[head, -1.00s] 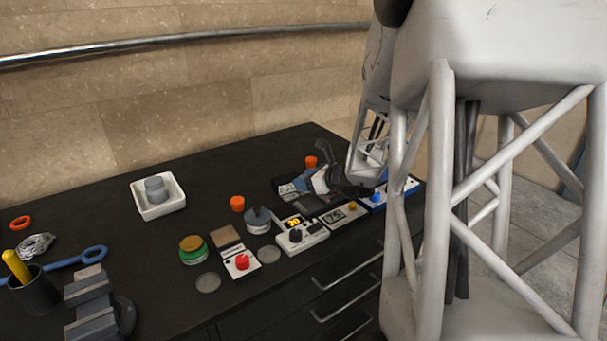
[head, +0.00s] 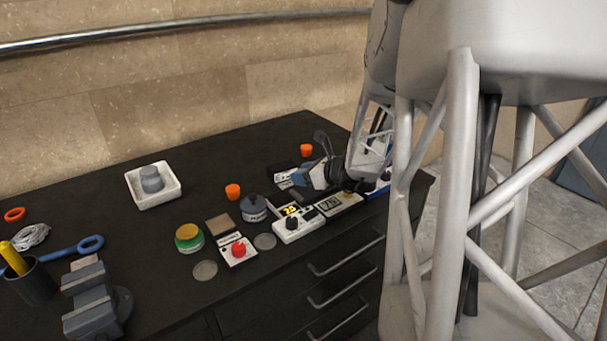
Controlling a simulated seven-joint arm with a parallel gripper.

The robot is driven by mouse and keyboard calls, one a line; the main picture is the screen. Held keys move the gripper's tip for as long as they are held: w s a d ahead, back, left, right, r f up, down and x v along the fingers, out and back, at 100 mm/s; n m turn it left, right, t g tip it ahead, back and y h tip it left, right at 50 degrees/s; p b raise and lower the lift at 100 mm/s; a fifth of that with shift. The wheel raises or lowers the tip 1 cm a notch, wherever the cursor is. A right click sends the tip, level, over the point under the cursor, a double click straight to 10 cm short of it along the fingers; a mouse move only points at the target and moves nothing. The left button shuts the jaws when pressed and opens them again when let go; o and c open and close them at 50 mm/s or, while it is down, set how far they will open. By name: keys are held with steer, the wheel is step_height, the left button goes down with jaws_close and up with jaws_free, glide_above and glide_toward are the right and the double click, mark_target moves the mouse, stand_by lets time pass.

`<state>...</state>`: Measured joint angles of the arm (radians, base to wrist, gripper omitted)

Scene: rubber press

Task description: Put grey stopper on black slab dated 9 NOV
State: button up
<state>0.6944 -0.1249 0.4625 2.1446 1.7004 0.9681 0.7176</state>
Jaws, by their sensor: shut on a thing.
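My gripper (head: 322,175) is at the right back of the dark bench, low over a cluster of slabs and small devices. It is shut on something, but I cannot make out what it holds. Flat dark slabs with pale labels (head: 287,172) lie just left of it. The labels are too small to read, so I cannot tell which slab says 9 NOV. A grey, stepped, stopper-like piece (head: 151,179) stands upright in a square white tray (head: 170,198) at the back left, apart from my gripper.
Two orange pieces (head: 233,191) (head: 306,150) stand nearby. A grey pot (head: 254,207), a green-and-gold tin (head: 189,238), a red-button box (head: 238,250) and a display box (head: 297,228) line the front. A vise (head: 92,302) stands front left. The bench's middle back is clear.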

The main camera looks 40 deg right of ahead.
steer(key=shift+w, duration=0.1)
steer(key=w+a, duration=0.2)
steer(key=shift+w+a+r, duration=0.15)
steer(key=shift+w, duration=0.25)
steer(key=shift+w, duration=0.1)
stand_by(0.4)
glide_above(282, 166)
steer(key=shift+f, duration=0.75)
steer(key=shift+f, duration=1.75)
steer(key=shift+f, duration=0.15)
